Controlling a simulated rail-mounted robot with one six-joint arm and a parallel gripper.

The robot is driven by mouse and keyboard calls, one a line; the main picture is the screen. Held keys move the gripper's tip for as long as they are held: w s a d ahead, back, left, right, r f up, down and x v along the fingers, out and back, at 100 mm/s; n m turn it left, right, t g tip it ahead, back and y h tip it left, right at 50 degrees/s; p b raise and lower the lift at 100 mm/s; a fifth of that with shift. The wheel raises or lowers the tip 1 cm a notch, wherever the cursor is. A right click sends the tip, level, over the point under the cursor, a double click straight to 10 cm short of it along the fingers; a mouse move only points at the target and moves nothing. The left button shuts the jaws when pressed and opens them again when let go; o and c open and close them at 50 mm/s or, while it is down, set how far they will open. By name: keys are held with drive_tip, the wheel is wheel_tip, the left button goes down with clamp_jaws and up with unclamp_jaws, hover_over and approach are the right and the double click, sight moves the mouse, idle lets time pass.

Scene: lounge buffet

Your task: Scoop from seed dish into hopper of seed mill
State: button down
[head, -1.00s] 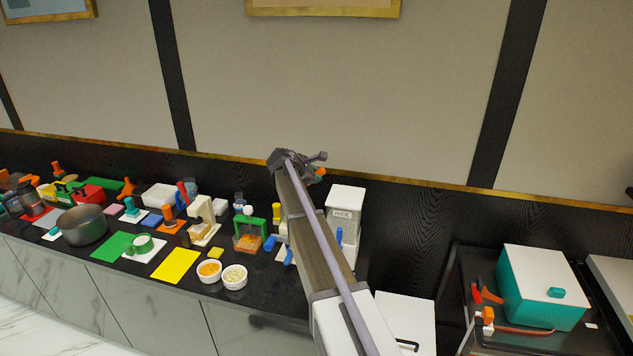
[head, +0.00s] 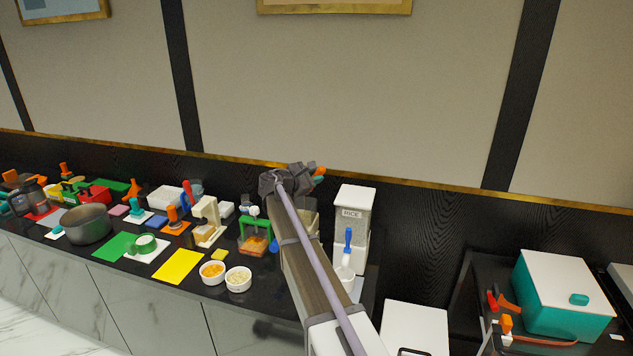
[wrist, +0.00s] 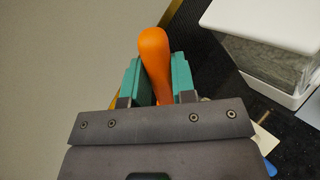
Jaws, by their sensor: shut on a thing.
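My gripper (wrist: 157,78) is shut on an orange handle (wrist: 155,50), which stands up between its teal fingers in the wrist view. The handle's far end and any scoop bowl are hidden. Two white dishes stand at the counter's front: one holds orange bits (head: 211,273), the other pale seed-like grains (head: 238,280). I cannot tell which thing is the seed mill; my arm hides part of the counter.
A white RICE dispenser (head: 353,215) with a blue-handled tool stands just right of my arm and shows in the wrist view (wrist: 262,35). A green frame (head: 255,228) with an orange-filled box stands left. Many items crowd the counter's left. A teal box (head: 560,300) is at right.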

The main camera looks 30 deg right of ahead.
drive_tip(key=a+h+b, duration=0.1)
drive_tip(key=h+b, duration=0.1)
drive_tip(key=b, duration=0.2)
drive_tip(key=s+a+f+t+h+b, duration=0.1)
drive_tip(key=a+h+b, duration=0.1)
drive_tip(key=h+b, duration=0.1)
drive_tip(key=a+t+h+b, duration=0.1)
drive_tip(key=a+h+b, duration=0.1)
drive_tip(key=b, duration=0.3)
drive_tip(key=shift+s+f+h, duration=0.2)
drive_tip(key=shift+h, duration=0.1)
idle(0.6)
idle(1.2)
